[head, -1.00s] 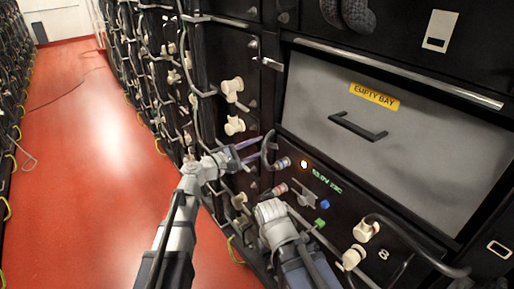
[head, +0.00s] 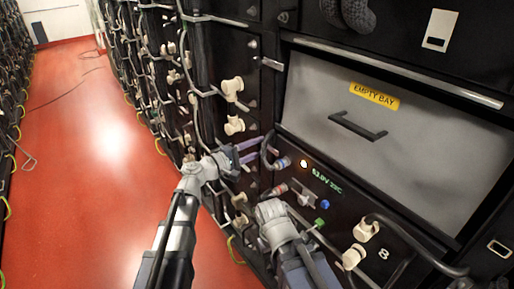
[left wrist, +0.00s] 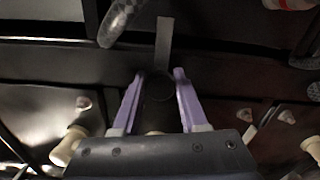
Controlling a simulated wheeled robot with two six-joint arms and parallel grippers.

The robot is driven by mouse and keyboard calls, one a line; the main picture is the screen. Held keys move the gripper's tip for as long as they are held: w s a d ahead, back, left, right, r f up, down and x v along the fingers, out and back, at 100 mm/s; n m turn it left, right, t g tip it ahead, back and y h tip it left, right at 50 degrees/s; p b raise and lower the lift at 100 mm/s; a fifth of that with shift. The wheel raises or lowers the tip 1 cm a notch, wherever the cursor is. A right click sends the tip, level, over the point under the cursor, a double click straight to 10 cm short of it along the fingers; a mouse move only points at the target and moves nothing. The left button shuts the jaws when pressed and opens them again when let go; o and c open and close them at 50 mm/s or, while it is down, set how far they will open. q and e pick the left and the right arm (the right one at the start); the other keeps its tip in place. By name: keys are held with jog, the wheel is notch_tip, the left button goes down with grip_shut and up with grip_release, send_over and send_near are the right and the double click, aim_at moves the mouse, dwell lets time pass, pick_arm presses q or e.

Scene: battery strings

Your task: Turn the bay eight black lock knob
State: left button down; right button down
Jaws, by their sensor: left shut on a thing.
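My left gripper (head: 258,149) reaches the dark rack front beside the lower left corner of the bay with the yellow sign. In the left wrist view its two purple fingers (left wrist: 157,76) stand on either side of a round black knob (left wrist: 158,88), and it is shut on this knob. In the head view the knob is not clear behind the fingers. The bay eight panel (head: 336,219) carries a lit readout and the figure 8. My right arm (head: 275,225) is in front of this panel; its fingers cannot be seen.
The empty bay's grey front (head: 395,150) has a black handle (head: 357,127). Cream connectors (head: 352,257) with thick black cables are at the lower right. Other cream connectors (head: 232,88) stick out to the upper left. The red aisle floor (head: 75,140) is mostly clear.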

pick_arm(q)
jog(key=shift+c, duration=2.2)
grip_release()
jog(key=v, duration=0.8)
jog(key=shift+d, duration=0.1)
